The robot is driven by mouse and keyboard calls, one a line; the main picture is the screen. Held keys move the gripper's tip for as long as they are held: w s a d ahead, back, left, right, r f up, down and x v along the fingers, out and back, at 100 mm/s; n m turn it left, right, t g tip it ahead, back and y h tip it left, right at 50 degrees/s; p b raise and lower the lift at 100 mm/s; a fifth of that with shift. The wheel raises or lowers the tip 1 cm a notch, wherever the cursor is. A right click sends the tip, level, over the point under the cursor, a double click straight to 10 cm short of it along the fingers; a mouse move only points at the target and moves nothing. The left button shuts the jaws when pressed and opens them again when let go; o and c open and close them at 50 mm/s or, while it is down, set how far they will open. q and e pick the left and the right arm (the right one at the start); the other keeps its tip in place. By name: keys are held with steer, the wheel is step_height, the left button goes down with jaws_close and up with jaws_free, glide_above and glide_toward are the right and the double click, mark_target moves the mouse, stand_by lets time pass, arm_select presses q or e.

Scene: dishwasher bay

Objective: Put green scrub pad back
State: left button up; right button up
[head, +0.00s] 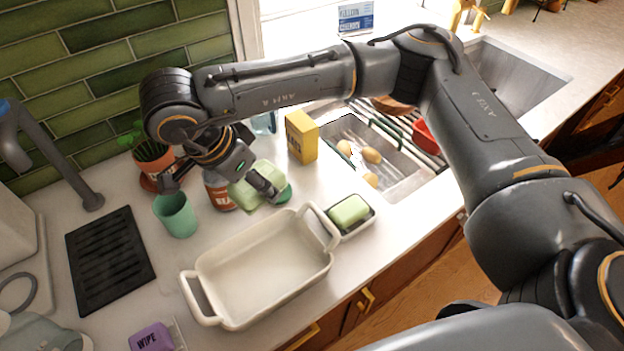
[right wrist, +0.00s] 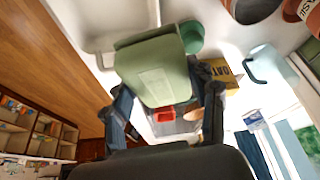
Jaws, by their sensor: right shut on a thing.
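My right gripper (head: 238,172) is shut on a light green block, the green scrub pad (head: 246,194), above the counter behind the baking dish. In the right wrist view the pad (right wrist: 155,68) fills the space between the two fingers. A finger covers part of it in the head view. A similar light green block (head: 349,210) lies in a small dark-rimmed dish (head: 362,228) on the counter near the front edge. A darker green round item (head: 284,194) shows just beside the held pad. My left gripper is not in view.
A cream baking dish (head: 190,288) stands in front of the gripper. A teal cup (head: 176,214), a brown-red labelled jar (head: 218,195), a potted plant (head: 152,155) and a yellow box (head: 301,136) crowd around it. The sink (head: 400,187) with potatoes lies to the right.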

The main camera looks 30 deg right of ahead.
steer(key=w+d+f+n+y, duration=0.2)
steer(key=d+n+y, duration=0.7)
steer(key=d+n, duration=1.95)
steer(key=p, duration=0.3)
glide_toward(311, 180)
steer(key=shift+w+a+f+p, duration=0.25)
steer(key=shift+a+f+p, duration=0.55)
steer(key=shift+a, duration=0.2)
steer(key=shift+w+a+f, duration=0.15)
steer(key=shift+f, duration=0.1)
steer(key=p+x, duration=0.1)
steer(key=x, duration=0.2)
steer(key=shift+d+f+p, duration=0.15)
steer(key=shift+d+p, duration=0.15)
steer(key=shift+p, duration=0.1)
steer(key=shift+f, duration=0.4)
steer(key=shift+d, duration=0.1)
